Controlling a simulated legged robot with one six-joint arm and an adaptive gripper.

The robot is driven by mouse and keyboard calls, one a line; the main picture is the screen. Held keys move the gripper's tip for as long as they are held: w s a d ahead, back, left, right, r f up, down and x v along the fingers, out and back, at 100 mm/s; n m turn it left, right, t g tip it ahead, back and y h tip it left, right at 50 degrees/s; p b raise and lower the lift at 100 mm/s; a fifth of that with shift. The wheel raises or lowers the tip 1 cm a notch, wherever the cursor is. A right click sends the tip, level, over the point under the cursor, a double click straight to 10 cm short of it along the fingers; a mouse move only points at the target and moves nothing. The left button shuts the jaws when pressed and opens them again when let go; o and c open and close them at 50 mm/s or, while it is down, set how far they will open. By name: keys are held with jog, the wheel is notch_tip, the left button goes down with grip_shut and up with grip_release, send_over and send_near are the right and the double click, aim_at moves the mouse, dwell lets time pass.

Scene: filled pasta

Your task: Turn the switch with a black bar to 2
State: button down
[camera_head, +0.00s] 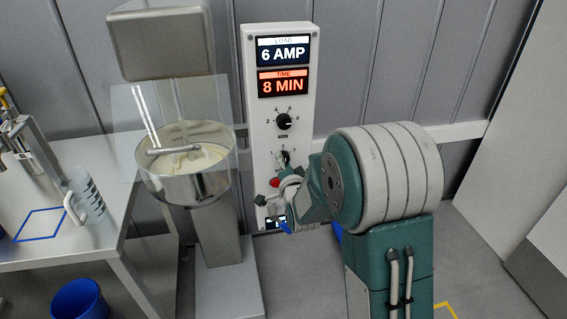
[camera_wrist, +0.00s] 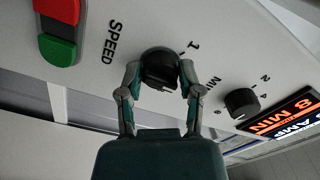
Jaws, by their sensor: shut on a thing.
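A round black knob with a raised bar (camera_wrist: 158,66) sits on the white control panel (camera_wrist: 105,75), beside the word SPEED. In the wrist view, a printed 1 stands near it at upper right; its other numbers are hidden or out of frame. My gripper (camera_wrist: 160,84) has one finger on each side of this knob and is shut on it. In the head view, the knob (camera_head: 285,157) is small and partly covered by my gripper (camera_head: 286,170). Which number the bar points to cannot be told.
A second black knob, marked MIN (camera_head: 284,121), sits above, under displays reading 6 AMP (camera_head: 283,52) and 8 MIN (camera_head: 283,83). A green and red switch (camera_wrist: 58,30) is nearby. A mixer bowl (camera_head: 186,190) stands left of the panel, beside a steel table (camera_head: 100,245).

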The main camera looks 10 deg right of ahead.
jog(key=shift+c, duration=1.3)
grip_release()
jog(key=shift+d, duration=0.1)
jog(key=s, duration=1.1)
jog(key=shift+s, duration=0.4)
